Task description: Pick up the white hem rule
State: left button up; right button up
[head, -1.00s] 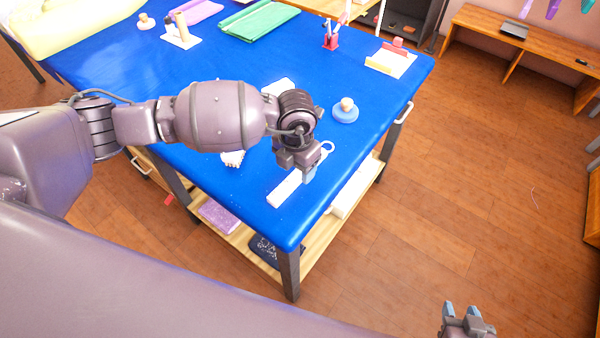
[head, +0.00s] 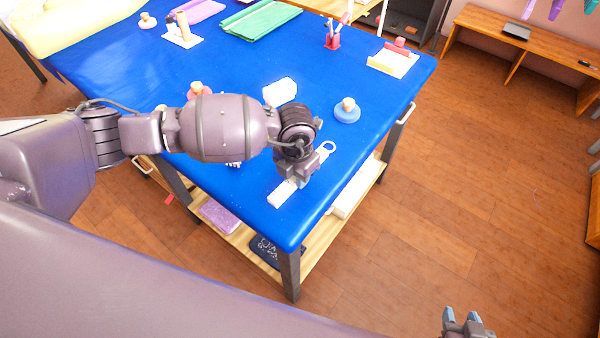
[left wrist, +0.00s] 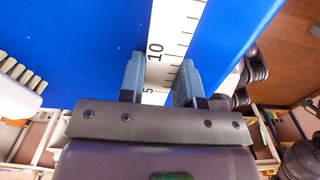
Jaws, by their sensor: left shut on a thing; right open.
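The white hem rule (head: 282,193) lies near the front right edge of the blue table, with a ring at its far end. In the left wrist view the rule (left wrist: 175,28) shows black marks and numbers and runs between the two fingers. My left gripper (head: 298,183) is down over the middle of the rule. In the left wrist view my left gripper (left wrist: 160,80) has one finger on each side of the rule and is shut on it. I cannot tell whether the rule is clear of the table. My right gripper (head: 463,318) is open and empty, low over the floor.
A blue round piece with a knob (head: 347,111) and a white block (head: 280,92) stand on the blue table (head: 240,65) beyond my left gripper. A white brush (left wrist: 18,85) is left of the rule. Green cloth (head: 260,20) lies farther back.

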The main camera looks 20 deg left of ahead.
pick_arm(q)
notch_tip(320, 180, up, 20)
jog(key=p, duration=0.1)
jog(key=shift+p, duration=0.4)
pick_arm(e)
notch_tip(320, 180, up, 2)
jog(key=shift+w, duration=0.1)
jog(key=shift+w+r, duration=0.15)
jog(key=shift+w, duration=0.25)
jog(key=shift+s, duration=0.2)
jog(key=shift+s+f, duration=0.3)
